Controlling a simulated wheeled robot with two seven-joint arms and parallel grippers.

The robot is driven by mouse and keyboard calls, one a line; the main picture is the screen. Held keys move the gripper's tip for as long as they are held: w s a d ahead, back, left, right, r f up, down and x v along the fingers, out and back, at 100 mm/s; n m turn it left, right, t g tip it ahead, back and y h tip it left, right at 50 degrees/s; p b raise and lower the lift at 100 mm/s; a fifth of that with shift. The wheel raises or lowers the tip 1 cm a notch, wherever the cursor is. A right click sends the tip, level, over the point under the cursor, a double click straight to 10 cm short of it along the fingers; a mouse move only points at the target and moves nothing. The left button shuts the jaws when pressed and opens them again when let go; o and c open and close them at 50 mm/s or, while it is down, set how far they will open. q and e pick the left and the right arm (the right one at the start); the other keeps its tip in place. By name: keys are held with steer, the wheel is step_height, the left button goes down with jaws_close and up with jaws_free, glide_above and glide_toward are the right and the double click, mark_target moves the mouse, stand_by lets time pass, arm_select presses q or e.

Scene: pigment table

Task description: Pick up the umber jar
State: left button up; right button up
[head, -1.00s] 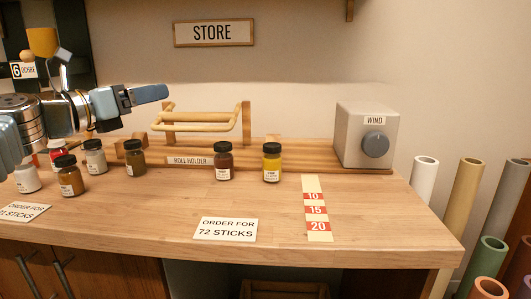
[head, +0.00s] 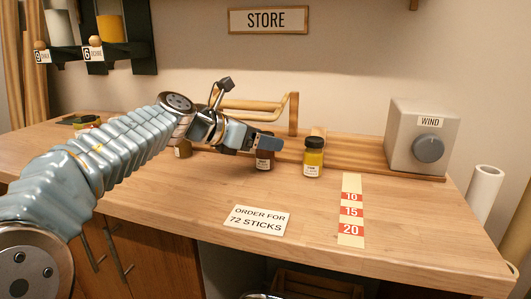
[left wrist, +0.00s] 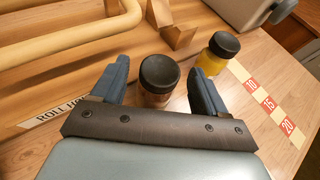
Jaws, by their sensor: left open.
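A dark reddish-brown jar with a black lid (head: 265,163) stands upright on the table in front of the roll holder; its label is too small to read, so I cannot confirm it is the umber jar. My left gripper (head: 268,143) is open at this jar and hides its upper part in the head view. In the left wrist view the open left gripper (left wrist: 159,66) has one finger on each side of the jar (left wrist: 158,80), close to it. My right gripper is not in view.
A yellow jar (head: 313,157) stands just right of the dark jar. The wooden roll holder (head: 293,113) is behind, and the grey WIND box (head: 423,135) is at the back right. An order card (head: 258,220) and red-white scale strip (head: 351,210) lie in front. My arm hides jars at left.

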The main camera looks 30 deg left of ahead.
arm_select(q)
steer(key=shift+x, duration=1.5)
steer(key=shift+a, duration=0.1)
steer(key=c, duration=1.1)
steer(key=shift+c, duration=0.2)
steer(key=shift+r, duration=0.2)
